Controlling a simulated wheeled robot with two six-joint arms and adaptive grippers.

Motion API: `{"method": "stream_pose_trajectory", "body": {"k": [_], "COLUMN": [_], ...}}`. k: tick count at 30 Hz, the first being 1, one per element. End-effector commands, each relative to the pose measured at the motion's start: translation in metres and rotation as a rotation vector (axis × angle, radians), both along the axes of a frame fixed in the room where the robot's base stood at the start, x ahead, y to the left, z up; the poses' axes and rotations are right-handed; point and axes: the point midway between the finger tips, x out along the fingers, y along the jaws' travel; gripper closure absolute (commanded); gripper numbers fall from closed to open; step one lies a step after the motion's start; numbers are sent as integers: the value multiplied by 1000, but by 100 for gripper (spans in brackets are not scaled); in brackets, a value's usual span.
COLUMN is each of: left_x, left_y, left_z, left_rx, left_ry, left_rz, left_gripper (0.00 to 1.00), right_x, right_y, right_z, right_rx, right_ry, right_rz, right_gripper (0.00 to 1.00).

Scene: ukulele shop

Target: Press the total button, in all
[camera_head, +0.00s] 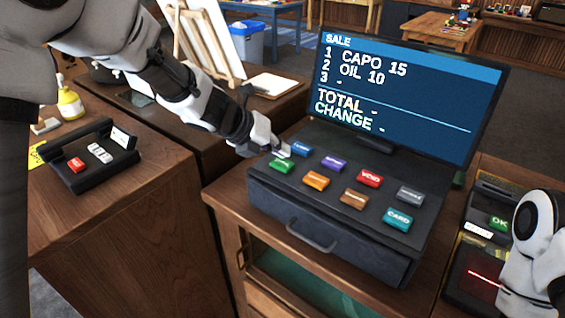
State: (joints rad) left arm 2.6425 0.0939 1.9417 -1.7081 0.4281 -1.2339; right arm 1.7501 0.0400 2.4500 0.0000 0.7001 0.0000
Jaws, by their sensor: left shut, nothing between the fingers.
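The cash register (325,235) stands on a wooden counter with several coloured buttons on its top. Its screen (405,95) reads SALE, CAPO 15, OIL 10, and shows only dashes after TOTAL and CHANGE. My left gripper (282,152) is shut and empty, its tips at the left end of the buttons, by the blue button (302,149) and just above the green button (282,167). I cannot tell whether it touches either. The red button (369,177) reads VOID and the teal button (398,218) reads CARD. Which button is total is too small to read. My right gripper's fingers are not visible.
Purple (333,163), grey (410,195), orange (316,180) and brown (354,199) buttons sit close by. A card terminal (492,222) stands at right, near my right arm. A small black device (92,160) and yellow bottle (70,102) stand on the left counter.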

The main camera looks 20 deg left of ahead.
Motion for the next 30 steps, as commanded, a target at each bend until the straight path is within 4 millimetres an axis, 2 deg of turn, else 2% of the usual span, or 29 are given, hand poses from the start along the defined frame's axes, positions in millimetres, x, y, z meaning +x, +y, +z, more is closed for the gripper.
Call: {"method": "stream_pose_trajectory", "body": {"k": [23, 30], "left_x": [0, 0], "left_y": [0, 0], "left_z": [0, -8], "left_rx": [0, 0], "left_ry": [0, 0], "left_rz": [0, 0], "left_gripper": [100, 100], "right_x": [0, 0], "right_y": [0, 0], "right_z": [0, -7], "right_rx": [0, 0], "right_ry": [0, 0], "right_rz": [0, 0], "right_gripper": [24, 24]}}
